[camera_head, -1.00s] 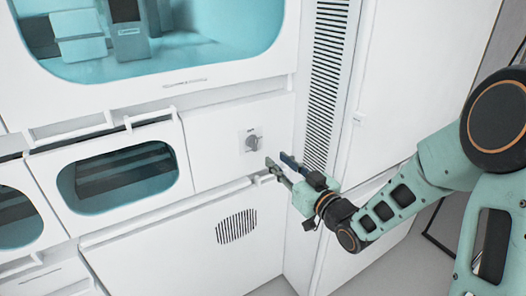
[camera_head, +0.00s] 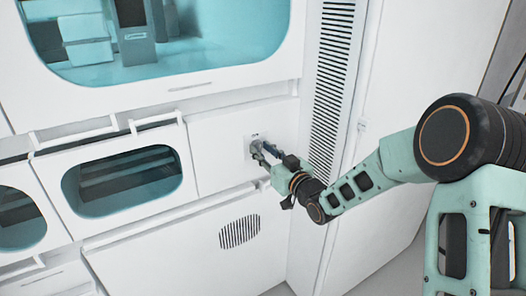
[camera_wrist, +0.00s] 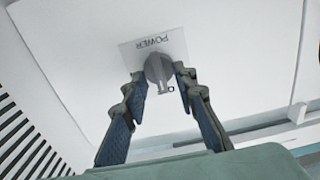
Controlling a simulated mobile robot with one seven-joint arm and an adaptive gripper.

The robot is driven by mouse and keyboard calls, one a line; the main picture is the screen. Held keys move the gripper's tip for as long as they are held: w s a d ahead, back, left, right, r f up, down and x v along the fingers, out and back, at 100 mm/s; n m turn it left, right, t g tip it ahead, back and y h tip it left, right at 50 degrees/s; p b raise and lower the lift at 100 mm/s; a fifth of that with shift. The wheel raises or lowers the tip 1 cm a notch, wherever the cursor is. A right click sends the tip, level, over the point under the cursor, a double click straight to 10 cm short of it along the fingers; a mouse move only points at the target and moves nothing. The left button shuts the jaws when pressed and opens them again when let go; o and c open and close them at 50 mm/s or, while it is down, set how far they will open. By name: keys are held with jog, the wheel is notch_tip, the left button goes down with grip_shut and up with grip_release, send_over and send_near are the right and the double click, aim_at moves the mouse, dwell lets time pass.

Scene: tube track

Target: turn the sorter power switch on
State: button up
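The sorter power switch is a grey rotary knob (camera_wrist: 158,70) on a pale plate marked POWER (camera_wrist: 143,50), which appears upside down in the wrist view. In the head view the plate (camera_head: 250,137) shows on the white front panel, with the knob mostly hidden behind my fingers. My gripper (camera_head: 258,148) is at the switch. In the wrist view its two fingertips (camera_wrist: 158,75) stand apart on either side of the knob, with a gap visible on at least the right side. I cannot tell whether the left fingertip touches it.
A tall black-slotted vent (camera_head: 333,90) is right of the switch panel. Left of it is a drawer with a teal window (camera_head: 125,180) and protruding handle rails. A large teal-lit window (camera_head: 170,70) is above, and a small round grille (camera_head: 240,231) is below.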

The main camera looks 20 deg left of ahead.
jog(key=shift+c, duration=0.2)
grip_shut()
jog(key=shift+m, duration=0.5)
jog(key=m, duration=0.3)
jog(key=shift+w+d, duration=0.1)
jog(key=shift+d, duration=0.05)
jog(key=shift+w+f+m+p, duration=0.15)
jog(key=shift+m+p, duration=0.45)
jog(key=shift+m, duration=2.9)
jog(key=shift+s+f+m+p, duration=0.1)
jog(key=shift+m+p, duration=0.5)
jog(key=shift+m, duration=2.9)
